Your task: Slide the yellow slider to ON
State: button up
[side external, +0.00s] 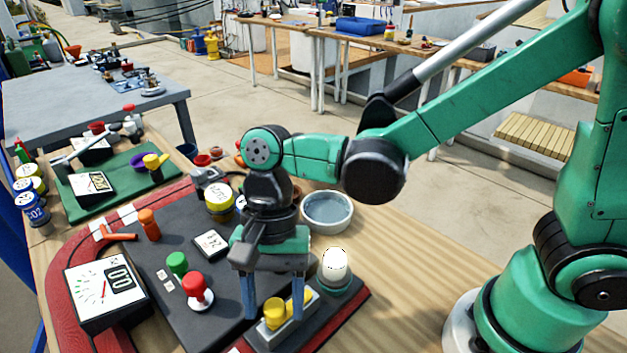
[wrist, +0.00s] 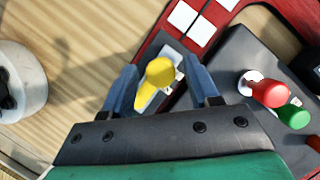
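The yellow slider (side external: 274,313) sits on a light grey slotted plate (side external: 290,322) at the near end of the dark panel. In the wrist view the slider (wrist: 159,72) stands between the two blue fingers of my gripper (wrist: 163,88). The fingers are spread, with visible gaps on both sides of the knob. In the side view my gripper (side external: 273,297) points down over the slider, with one finger on each side of it. Any ON marking is not readable in these views.
A red knob (side external: 198,289), a green knob (side external: 177,264) and a dial gauge (side external: 105,292) lie left of my gripper. A white dome lamp (side external: 335,266) stands close on the right. A round grey bowl (side external: 327,212) is behind. Bare wooden table lies to the right.

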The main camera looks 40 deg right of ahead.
grip_shut()
dwell(1.2)
